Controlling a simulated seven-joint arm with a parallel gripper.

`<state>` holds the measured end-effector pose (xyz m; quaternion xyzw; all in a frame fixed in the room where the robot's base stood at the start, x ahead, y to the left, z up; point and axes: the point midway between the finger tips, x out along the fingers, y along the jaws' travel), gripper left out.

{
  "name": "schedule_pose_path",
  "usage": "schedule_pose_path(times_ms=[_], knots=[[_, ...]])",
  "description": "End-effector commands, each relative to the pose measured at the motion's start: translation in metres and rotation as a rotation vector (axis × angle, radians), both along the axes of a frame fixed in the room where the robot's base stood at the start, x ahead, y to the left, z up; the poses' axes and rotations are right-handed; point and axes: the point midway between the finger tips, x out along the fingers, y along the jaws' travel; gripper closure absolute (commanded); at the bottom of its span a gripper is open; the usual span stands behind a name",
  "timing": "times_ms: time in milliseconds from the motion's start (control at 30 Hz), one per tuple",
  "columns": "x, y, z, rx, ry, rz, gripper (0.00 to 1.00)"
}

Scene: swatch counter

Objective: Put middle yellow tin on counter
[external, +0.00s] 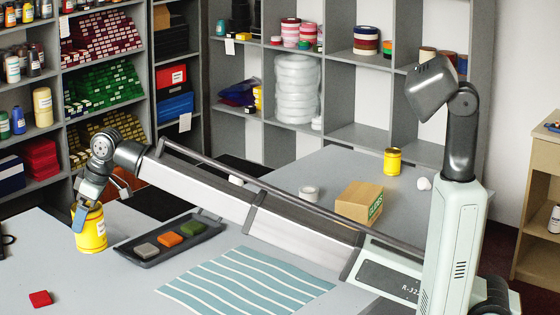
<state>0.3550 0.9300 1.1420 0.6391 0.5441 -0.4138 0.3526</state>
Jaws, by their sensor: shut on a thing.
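A yellow tin (90,232) with a pale label is at the left of the external view, at the end of my arm. My gripper (87,208) is above it and shut on its upper part. The tin is upright over the grey counter (110,290); I cannot tell whether its base touches the surface. A second yellow tin (392,161) stands upright on the far part of the counter, to the right.
A dark tray (128,252) with grey, orange and green blocks lies right of the held tin. A red block (40,299) lies at front left. A striped blue sheet (235,282), a cardboard box (359,203) and a tape roll (309,193) are farther right. Shelves (150,60) stand behind.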

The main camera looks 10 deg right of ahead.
Motion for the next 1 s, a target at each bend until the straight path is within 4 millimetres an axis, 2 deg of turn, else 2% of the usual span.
schedule_pose_path(times_ms=[167, 467, 667, 900, 1000], knots=[[0.001, 0.002, -0.010, 0.000, 0.001, -0.018, 0.65], [0.001, 0.001, -0.054, -0.001, 0.001, -0.018, 0.65], [0.001, 0.002, -0.066, 0.002, 0.000, -0.017, 0.65], [0.001, 0.002, -0.093, 0.000, 0.000, -0.017, 0.65], [0.001, 0.002, -0.098, 0.002, 0.000, -0.017, 0.65]])
